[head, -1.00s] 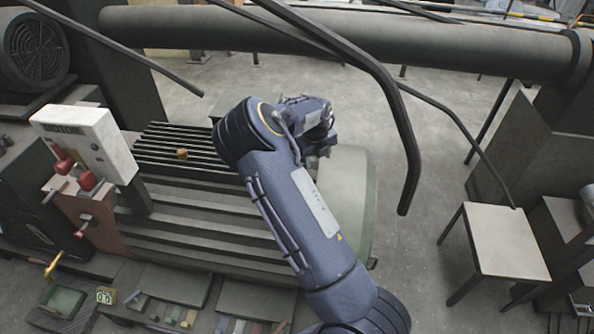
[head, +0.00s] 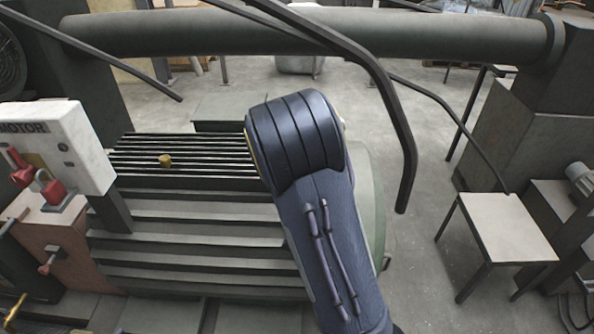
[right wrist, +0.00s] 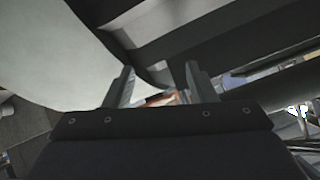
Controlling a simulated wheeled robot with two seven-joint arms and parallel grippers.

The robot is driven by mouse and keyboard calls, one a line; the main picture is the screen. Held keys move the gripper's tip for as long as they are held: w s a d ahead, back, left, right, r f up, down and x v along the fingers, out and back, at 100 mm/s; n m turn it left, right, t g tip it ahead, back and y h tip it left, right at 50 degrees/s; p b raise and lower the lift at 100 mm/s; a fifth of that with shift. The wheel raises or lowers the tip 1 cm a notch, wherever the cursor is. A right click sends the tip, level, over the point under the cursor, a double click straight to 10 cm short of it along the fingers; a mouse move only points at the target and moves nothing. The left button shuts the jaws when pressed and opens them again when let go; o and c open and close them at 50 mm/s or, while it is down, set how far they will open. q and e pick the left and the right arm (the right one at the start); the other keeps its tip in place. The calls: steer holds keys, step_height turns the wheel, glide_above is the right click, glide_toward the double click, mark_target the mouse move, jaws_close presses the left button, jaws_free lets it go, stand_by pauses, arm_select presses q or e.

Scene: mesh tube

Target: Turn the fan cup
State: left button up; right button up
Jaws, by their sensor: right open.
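The motor (head: 200,232) is a large grey-green ribbed body in the head view. Its rounded pale-green end cover (head: 371,215), which looks like the fan cup, is at its right end, partly hidden behind my right arm. My right gripper (right wrist: 158,82) shows in the right wrist view with its two fingers apart and nothing clearly between them. A smooth pale curved surface (right wrist: 45,50), probably that cover, lies just left of the fingers; I cannot tell if they touch. In the head view my right arm hides the right gripper. My left gripper is not in view.
A white box marked MOTOR (head: 60,143) with red parts stands at the left. A bent dark bar (head: 395,130) hangs close to the right of my arm. A large pipe (head: 300,35) crosses the back. A small table (head: 505,232) stands at the right, with open floor before it.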

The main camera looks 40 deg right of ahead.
steer(key=w+n+t+h+b, duration=0.1)
steer(key=w+d+r+n+t+h+b, duration=0.1)
steer(key=n+t+h+b, duration=0.1)
steer(key=shift+w+r, duration=0.15)
steer(key=shift+r, duration=0.05)
steer(key=r+t, duration=0.1)
steer(key=w+r+n+t+b, duration=0.1)
steer(key=r+n, duration=0.1)
steer(key=shift+w+a+t+h, duration=0.2)
steer(key=shift+a+t+h, duration=0.2)
steer(key=shift+w+d+r, duration=0.15)
steer(key=shift+w+r, duration=0.05)
steer(key=shift+w, duration=0.05)
steer(key=x, duration=0.7)
steer(key=shift+d, duration=0.1)
